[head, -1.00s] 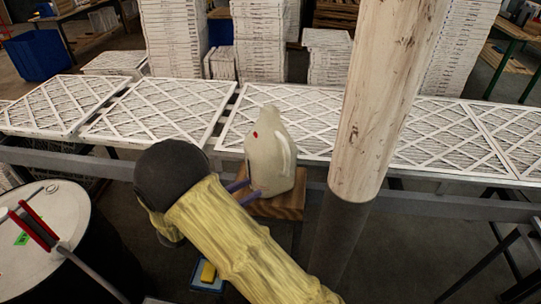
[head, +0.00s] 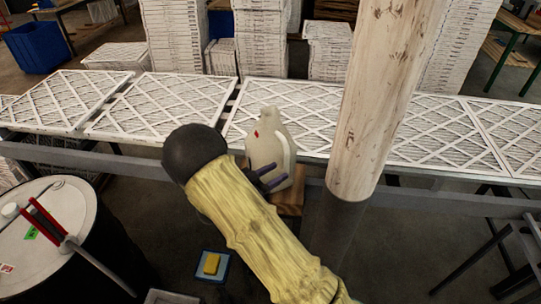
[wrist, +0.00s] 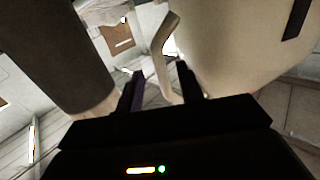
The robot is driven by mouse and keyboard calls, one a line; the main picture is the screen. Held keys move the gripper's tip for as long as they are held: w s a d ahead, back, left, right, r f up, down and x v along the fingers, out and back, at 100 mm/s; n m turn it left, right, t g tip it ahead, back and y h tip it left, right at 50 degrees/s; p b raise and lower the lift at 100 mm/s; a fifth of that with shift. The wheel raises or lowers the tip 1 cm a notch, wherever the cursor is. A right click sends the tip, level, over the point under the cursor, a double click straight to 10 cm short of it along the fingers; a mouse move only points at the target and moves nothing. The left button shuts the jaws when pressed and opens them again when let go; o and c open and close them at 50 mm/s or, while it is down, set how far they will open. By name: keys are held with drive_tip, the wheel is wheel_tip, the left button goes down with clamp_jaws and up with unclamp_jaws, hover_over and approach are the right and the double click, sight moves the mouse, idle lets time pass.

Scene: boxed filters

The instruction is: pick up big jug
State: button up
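The big jug (head: 262,150) is pale cream with a small red mark and a side handle. It stands upright on a small wooden stand (head: 292,198) in front of the filter table. My gripper (head: 272,178) is at the jug's near side, with its purple fingers level with the jug's lower half. In the wrist view the jug (wrist: 235,45) fills the upper right, and its handle (wrist: 160,60) shows between the two spread fingers. My gripper is open. Whether a finger touches the jug cannot be told.
White lattice filters (head: 185,105) lie along the table behind the jug. Stacked filters (head: 262,50) stand farther back. A white-topped drum (head: 45,215) with red-handled tools is at the left. A yellow block on a blue mat (head: 211,264) lies on the floor.

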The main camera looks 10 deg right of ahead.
sight(285, 167)
drive_tip(key=p+x, duration=0.3)
drive_tip(key=x, duration=0.1)
drive_tip(key=shift+d+r, duration=0.1)
drive_tip(key=shift+r, duration=0.25)
drive_tip(key=shift+w+d+f, duration=0.15)
drive_tip(key=shift+d+f, duration=0.05)
drive_tip(key=shift+r, duration=0.1)
clamp_jaws()
